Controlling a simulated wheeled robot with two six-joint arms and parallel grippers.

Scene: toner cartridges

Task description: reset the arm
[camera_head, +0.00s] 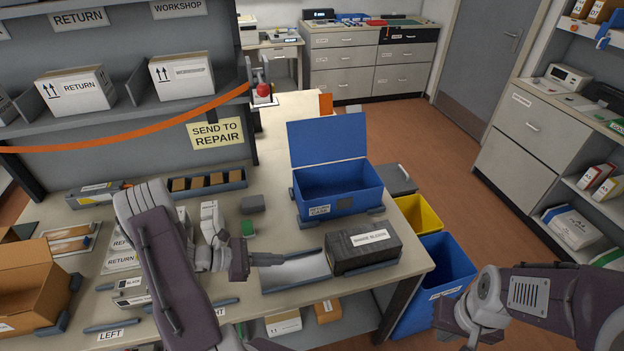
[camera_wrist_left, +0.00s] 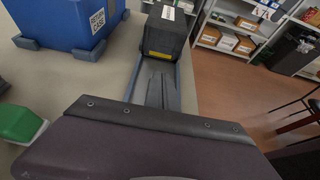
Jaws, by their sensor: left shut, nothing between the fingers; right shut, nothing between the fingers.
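My left gripper (camera_head: 298,257) is shut and empty. It reaches in from the left above the table, its dark fingers over a grey tray (camera_head: 290,278). In the left wrist view its closed fingers (camera_wrist_left: 160,88) point towards a dark box (camera_wrist_left: 165,32) with a white label and a yellow label. In the head view this dark toner box (camera_head: 363,247) sits at the tray's right end, apart from the fingertips. My right gripper (camera_head: 462,328) is at the lower right, beyond the table's right edge. It is shut and empty, partly cut off by the frame's bottom.
An open blue case (camera_head: 338,190) stands behind the dark box. A yellow bin (camera_head: 418,212) and a blue bin (camera_head: 440,285) stand right of the table. A cardboard box (camera_head: 35,285) is at the left. A shelf with return boxes (camera_head: 76,90) rises at the back left.

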